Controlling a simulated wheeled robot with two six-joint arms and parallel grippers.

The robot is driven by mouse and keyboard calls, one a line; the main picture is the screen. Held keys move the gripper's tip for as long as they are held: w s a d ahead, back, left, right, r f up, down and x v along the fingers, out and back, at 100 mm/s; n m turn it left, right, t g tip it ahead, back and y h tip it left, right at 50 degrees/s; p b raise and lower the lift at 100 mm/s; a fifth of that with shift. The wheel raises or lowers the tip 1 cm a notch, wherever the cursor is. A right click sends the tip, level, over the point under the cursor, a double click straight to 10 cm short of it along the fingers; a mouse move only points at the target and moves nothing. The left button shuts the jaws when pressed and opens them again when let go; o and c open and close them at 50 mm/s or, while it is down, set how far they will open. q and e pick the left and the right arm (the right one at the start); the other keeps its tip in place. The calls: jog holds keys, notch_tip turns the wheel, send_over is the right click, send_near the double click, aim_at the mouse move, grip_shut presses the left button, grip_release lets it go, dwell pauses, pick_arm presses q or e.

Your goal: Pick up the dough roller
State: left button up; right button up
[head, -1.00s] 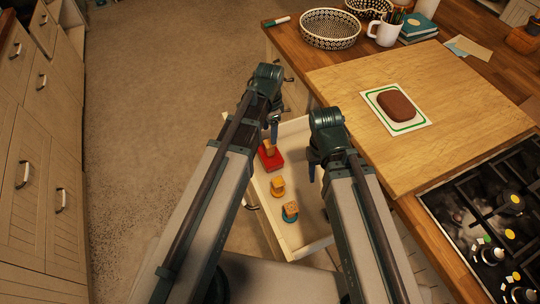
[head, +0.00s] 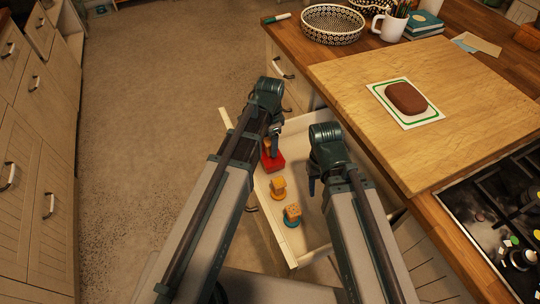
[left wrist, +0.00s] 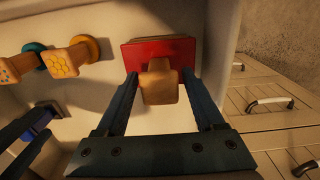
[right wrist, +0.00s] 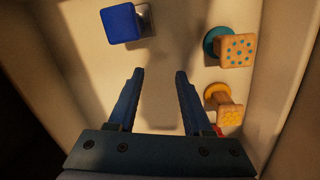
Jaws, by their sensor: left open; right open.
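An open drawer (head: 312,215) holds several small tools with wooden handles. One has a red rectangular base (head: 276,165) and a wooden handle; in the left wrist view its red base (left wrist: 160,48) is behind the handle (left wrist: 159,88). I see no plain rolling pin and cannot tell whether this tool is the dough roller. My left gripper (left wrist: 159,74) is open, its fingers on either side of that handle; in the head view it is over the red tool. My right gripper (right wrist: 159,72) is open and empty over the drawer's bare floor.
In the drawer are a yellow-based tool (head: 278,188), a teal-based tool (head: 292,215) and a blue-topped tool (right wrist: 118,23). On the counter are a wooden board (head: 440,125), a brown block (head: 405,97) on a mat, a basket (head: 333,24) and a stove (head: 500,215).

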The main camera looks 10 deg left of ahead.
pick_arm(q)
jog(key=shift+f+b, duration=0.4)
jog(key=shift+f, duration=0.5)
pick_arm(e)
jog(key=shift+f, duration=0.9)
jog(key=shift+r, duration=0.1)
pick_arm(q)
jog(key=shift+r, duration=0.1)
grip_shut()
jog(key=shift+r, duration=0.1)
pick_arm(e)
jog(key=shift+r, duration=0.15)
pick_arm(q)
notch_tip(320, 180, up, 10)
jog(key=p, duration=1)
pick_arm(e)
notch_tip(320, 180, up, 10)
